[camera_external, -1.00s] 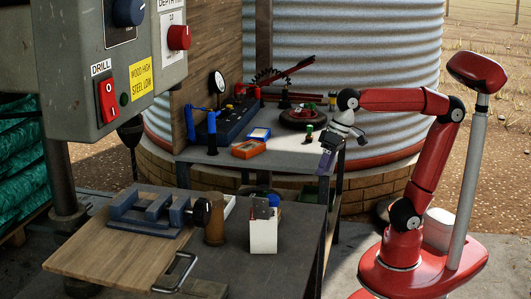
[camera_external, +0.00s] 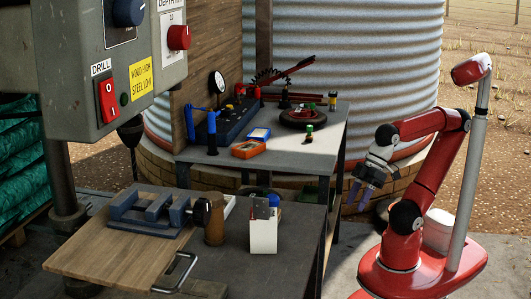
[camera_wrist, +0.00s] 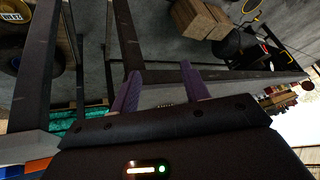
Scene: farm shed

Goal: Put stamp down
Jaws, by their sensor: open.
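My gripper (camera_external: 360,197) is open, with purple fingers and nothing between them. It hangs past the right edge of the far workbench (camera_external: 325,146), apart from it. In the wrist view the open fingers (camera_wrist: 160,72) point toward dark bench legs and the ground. No stamp can be told for certain. A dark-knobbed piece (camera_external: 284,98) stands farther back. Either may be the stamp; both are too small to tell.
The near bench (camera_external: 290,240) holds a vise (camera_external: 150,212) and white holder (camera_external: 263,233). Bench frame bars (camera_wrist: 70,45) are close in the wrist view.

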